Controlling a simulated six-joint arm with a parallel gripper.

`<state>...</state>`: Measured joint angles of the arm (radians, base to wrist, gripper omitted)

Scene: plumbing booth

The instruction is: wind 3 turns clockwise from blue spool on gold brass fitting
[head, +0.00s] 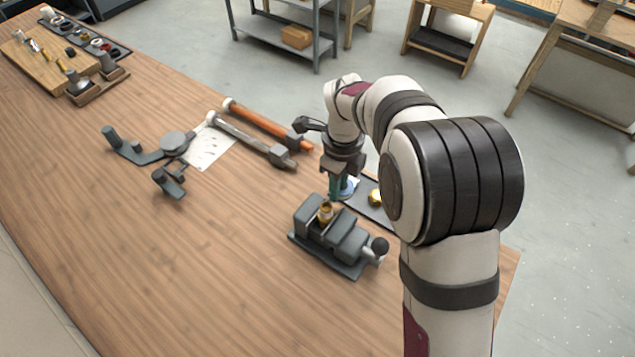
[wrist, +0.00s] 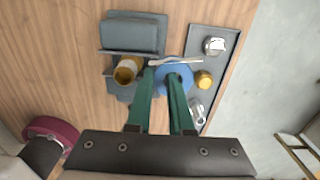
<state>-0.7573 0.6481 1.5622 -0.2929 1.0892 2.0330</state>
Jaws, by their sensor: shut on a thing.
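The blue spool (wrist: 176,76) is between the green fingers of my gripper (wrist: 163,75), which is shut on it. In the head view, the spool (head: 349,187) shows partly behind my gripper (head: 338,188). The gold brass fitting (wrist: 127,71) stands in the jaws of a grey vise (wrist: 133,36); it also shows in the head view (head: 325,213). The spool is close to the right of the fitting in the wrist view. A thin pale strip (wrist: 190,61) crosses the spool's upper edge; I cannot tell whether tape is on the fitting.
A dark tray (wrist: 229,42) beside the vise holds another brass piece (wrist: 204,80) and silver fittings (wrist: 214,45). The table's left front is clear.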

